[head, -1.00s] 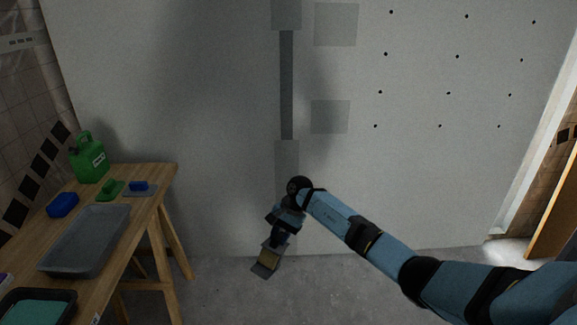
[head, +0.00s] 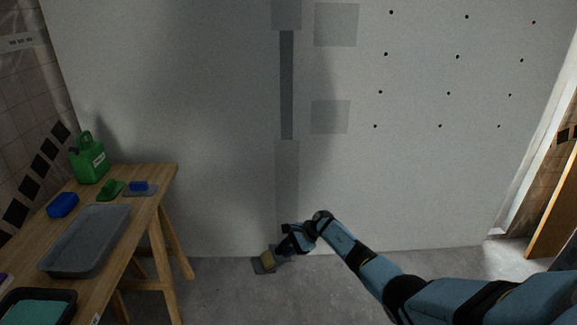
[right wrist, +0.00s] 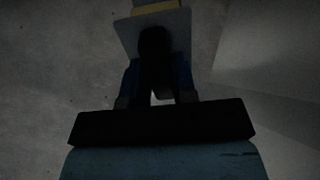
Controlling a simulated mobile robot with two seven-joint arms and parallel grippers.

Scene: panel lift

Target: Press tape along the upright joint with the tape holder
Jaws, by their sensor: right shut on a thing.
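The upright joint runs down the pale wall (head: 220,120). A dark grey strip (head: 287,85) marks its middle stretch, with lighter grey patches above and below it. In the right wrist view the tape holder's plate (right wrist: 178,40) shows dimly beyond the fingers; the grip itself is dark. Whether the holder touches the wall is unclear. My left gripper is not in view.
A wooden trestle table (head: 150,200) stands at left with a grey tray (head: 88,240), a green can (head: 90,160), a blue block (head: 62,205) and small hand tools. Grey squares (head: 330,117) and dark dots mark the wall. Floor between table and arm is clear.

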